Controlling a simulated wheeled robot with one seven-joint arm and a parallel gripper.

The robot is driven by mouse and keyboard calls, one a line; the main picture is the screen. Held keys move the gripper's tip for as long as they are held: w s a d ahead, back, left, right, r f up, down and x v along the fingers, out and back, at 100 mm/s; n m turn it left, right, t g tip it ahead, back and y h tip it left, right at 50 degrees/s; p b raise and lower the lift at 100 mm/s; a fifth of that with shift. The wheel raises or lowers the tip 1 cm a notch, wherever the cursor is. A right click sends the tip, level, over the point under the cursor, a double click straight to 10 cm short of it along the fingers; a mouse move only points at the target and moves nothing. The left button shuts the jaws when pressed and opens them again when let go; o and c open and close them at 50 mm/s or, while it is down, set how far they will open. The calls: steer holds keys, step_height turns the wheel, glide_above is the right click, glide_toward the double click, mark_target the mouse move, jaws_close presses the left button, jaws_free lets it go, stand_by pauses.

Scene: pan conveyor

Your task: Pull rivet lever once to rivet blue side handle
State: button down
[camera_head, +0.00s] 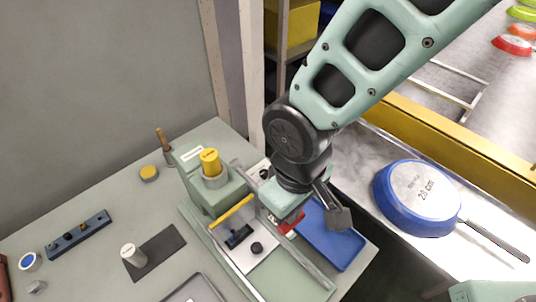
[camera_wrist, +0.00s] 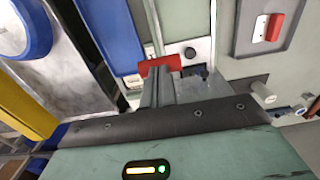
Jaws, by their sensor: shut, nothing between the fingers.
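The riveting press (camera_head: 215,185) is a pale green block with a yellow cap on a fixture base. A red grip (camera_head: 291,222), seemingly the rivet lever's, shows just below my gripper (camera_head: 338,217). In the wrist view the red grip (camera_wrist: 160,65) lies across, just beyond the tips of my gripper (camera_wrist: 158,72). My fingers are together with nothing between them; I cannot tell whether they touch the red grip. A blue pan (camera_head: 415,190) with a long dark handle lies on the metal counter at right. I cannot make out a separate blue side handle.
A blue tray (camera_head: 322,243) lies beside the press, close under my gripper. A yellow bar (camera_head: 232,213) crosses the fixture. A dark rack (camera_head: 78,235) and a dark mat (camera_head: 160,252) are on the left table. A yellow conveyor rail (camera_head: 450,132) runs behind the pan.

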step_height(320, 180, up, 10)
steer(key=p, duration=0.9)
steer(key=shift+r, duration=0.25)
step_height(320, 180, up, 10)
steer(key=p, duration=0.8)
steer(key=shift+s+d+f, duration=0.2)
steer(key=shift+s+d, duration=0.15)
steer(key=s+d+f+m+b, duration=0.1)
steer(key=s+d+f+b, duration=0.2)
steer(key=d+f+b, duration=0.4)
steer(key=d+b, duration=0.5)
steer(key=b, duration=0.2)
steer(key=shift+f+m+y+b, duration=0.2)
steer(key=shift+m+y+b, duration=0.1)
steer(key=shift+m+b, duration=0.1)
steer(key=shift+a, duration=0.15)
stand_by(0.6)
